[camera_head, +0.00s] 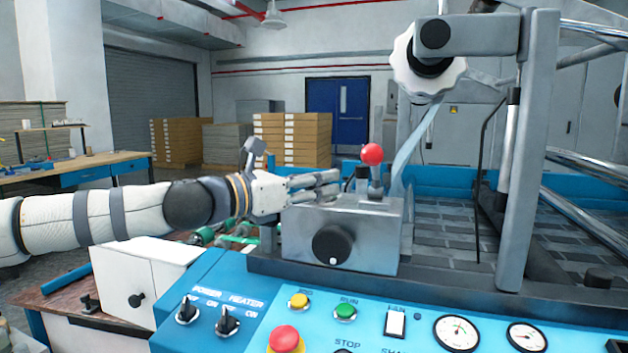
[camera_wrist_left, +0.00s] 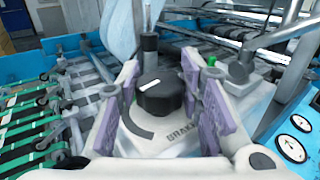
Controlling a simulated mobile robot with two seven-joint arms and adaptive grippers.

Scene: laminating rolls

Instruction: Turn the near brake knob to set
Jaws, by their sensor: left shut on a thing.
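A round black brake knob (camera_wrist_left: 160,92) with a white pointer line shows in the left wrist view, on a grey face with a dark arc and a partly covered "BRAKE" label. The pointer slants to the upper right. My left gripper (camera_head: 330,185) reaches in over the top of a grey metal box (camera_head: 375,235). In the wrist view its purple-padded fingers (camera_wrist_left: 160,100) are shut on the knob, one on each side. In the head view the fingers hide the held knob. Another black knob (camera_head: 333,245) with a white mark at its bottom is on the box's front. My right gripper is out of view.
A red-ball lever (camera_head: 372,154) and a short black post (camera_head: 362,173) stand just beyond my fingertips. A blue control panel (camera_head: 250,290) with switches, buttons and gauges lies in front. A large roller frame (camera_head: 530,150) rises at right.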

